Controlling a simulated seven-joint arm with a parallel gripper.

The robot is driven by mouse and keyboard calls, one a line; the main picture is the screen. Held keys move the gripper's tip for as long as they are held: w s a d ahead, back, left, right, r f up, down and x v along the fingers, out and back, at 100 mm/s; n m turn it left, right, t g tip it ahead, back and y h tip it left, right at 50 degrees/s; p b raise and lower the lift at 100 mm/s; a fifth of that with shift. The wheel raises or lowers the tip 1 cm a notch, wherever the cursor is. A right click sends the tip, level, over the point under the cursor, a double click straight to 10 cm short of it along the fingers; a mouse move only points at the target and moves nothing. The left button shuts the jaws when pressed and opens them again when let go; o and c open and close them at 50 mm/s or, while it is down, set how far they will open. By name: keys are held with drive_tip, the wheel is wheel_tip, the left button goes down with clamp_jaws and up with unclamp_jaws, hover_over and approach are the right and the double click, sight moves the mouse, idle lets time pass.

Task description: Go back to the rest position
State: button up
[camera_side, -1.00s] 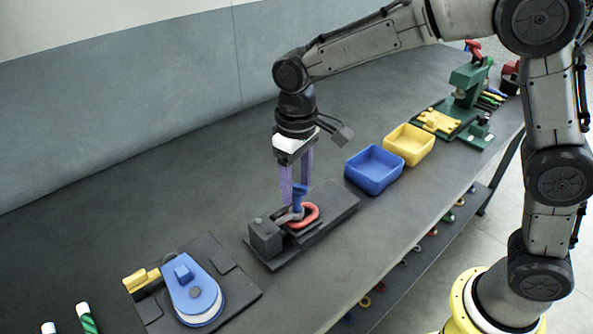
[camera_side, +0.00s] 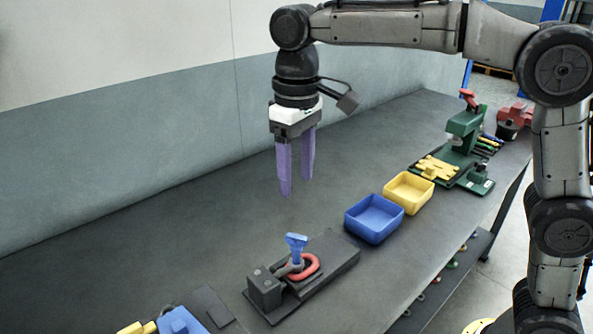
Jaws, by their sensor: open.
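My gripper (camera_side: 297,188) hangs in the air above the bench, its two purple fingers pointing down, apart and empty. Below it, a dark fixture (camera_side: 335,262) lies on the bench. A red ring-like part (camera_side: 310,268) and a grey piece (camera_side: 289,268) sit on the fixture. A blue T-shaped piece (camera_side: 297,247) stands upright at them. There is clear air between the fingertips and the blue piece.
A blue tray (camera_side: 375,238) and a yellow tray (camera_side: 428,200) stand right of the fixture. A green press-like device (camera_side: 463,133) stands farther back. A blue and yellow device (camera_side: 182,321) is cut off at the bottom left. The bench (camera_side: 160,235) is bare behind the fixture.

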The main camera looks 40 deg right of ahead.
drive_tip(key=shift+d, duration=0.1)
drive_tip(key=s+d+r+m+t, duration=0.25)
drive_tip(key=s+d+r, duration=0.25)
drive_tip(key=s+d, duration=0.75)
drive_tip(key=s+d+f+t, duration=0.2)
drive_tip(key=s+f+t, duration=0.1)
drive_tip(key=s+f, duration=0.7)
drive_tip(key=shift+d+f, duration=0.4)
drive_tip(key=shift+f, duration=0.25)
